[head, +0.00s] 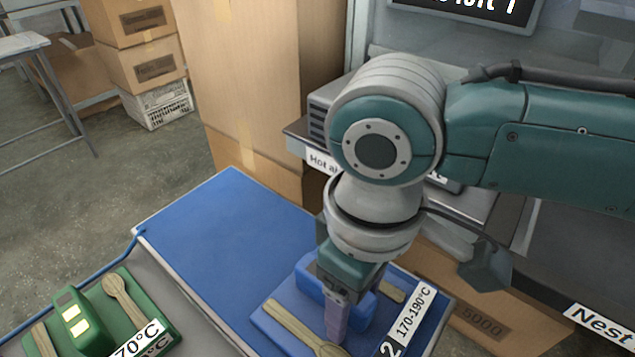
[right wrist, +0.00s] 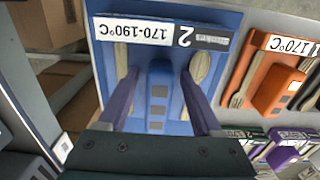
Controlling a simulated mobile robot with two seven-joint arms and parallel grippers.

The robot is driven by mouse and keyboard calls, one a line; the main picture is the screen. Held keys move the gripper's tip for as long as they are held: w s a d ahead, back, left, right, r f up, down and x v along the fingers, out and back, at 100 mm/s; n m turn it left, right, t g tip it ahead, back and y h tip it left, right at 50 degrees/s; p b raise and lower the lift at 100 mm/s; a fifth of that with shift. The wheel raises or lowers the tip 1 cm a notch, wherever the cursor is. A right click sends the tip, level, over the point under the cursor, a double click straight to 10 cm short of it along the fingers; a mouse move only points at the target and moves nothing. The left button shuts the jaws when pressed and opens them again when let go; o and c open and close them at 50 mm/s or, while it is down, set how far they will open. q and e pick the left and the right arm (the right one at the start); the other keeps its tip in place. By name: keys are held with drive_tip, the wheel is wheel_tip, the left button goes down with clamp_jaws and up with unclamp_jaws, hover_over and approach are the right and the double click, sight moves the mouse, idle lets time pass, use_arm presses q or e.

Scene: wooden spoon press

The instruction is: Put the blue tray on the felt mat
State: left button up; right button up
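The blue tray (head: 270,332) lies flat at the near right end of the blue felt mat (head: 225,235). It carries two wooden utensils, a raised blue block (right wrist: 159,98) and a label reading "2 170-190°C" (right wrist: 150,32). My right gripper (head: 345,318) is down over the tray. In the right wrist view its two purple fingers (right wrist: 159,73) stand on either side of the block, with a gap on each side, so it is open. In the head view the gripper hides part of the block. My left gripper is not in view.
A green tray (head: 155,308) with a wooden spoon stands left of the mat. An orange tray (right wrist: 275,82) and a purple one (right wrist: 283,156) show in the right wrist view. Cardboard boxes (head: 265,80) and a grey machine (head: 318,120) stand behind. The mat's far left part is clear.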

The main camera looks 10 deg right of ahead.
drive_tip(key=shift+r, duration=0.1)
drive_tip(key=shift+r, duration=0.4)
wheel_tip(320, 180, up, 10)
drive_tip(key=p, duration=0.3)
drive_tip(key=s+a+m+t+y, duration=0.1)
drive_tip(key=s+a+y, duration=0.2)
drive_tip(key=s+a, duration=0.15)
drive_tip(key=s+d+f+m+t+h, duration=0.1)
drive_tip(key=s+d+m, duration=0.1)
drive_tip(key=s+d, duration=0.2)
drive_tip(key=s+d+f+m+t+h, duration=0.1)
drive_tip(key=s+d+m, duration=0.1)
drive_tip(key=d, duration=0.8)
drive_tip(key=shift+s+m+t+h, duration=0.3)
drive_tip(key=shift+s+h, duration=0.1)
drive_tip(key=shift+s, duration=0.45)
drive_tip(key=shift+p, duration=0.3)
wheel_tip(320, 180, up, 50)
drive_tip(key=p, duration=5)
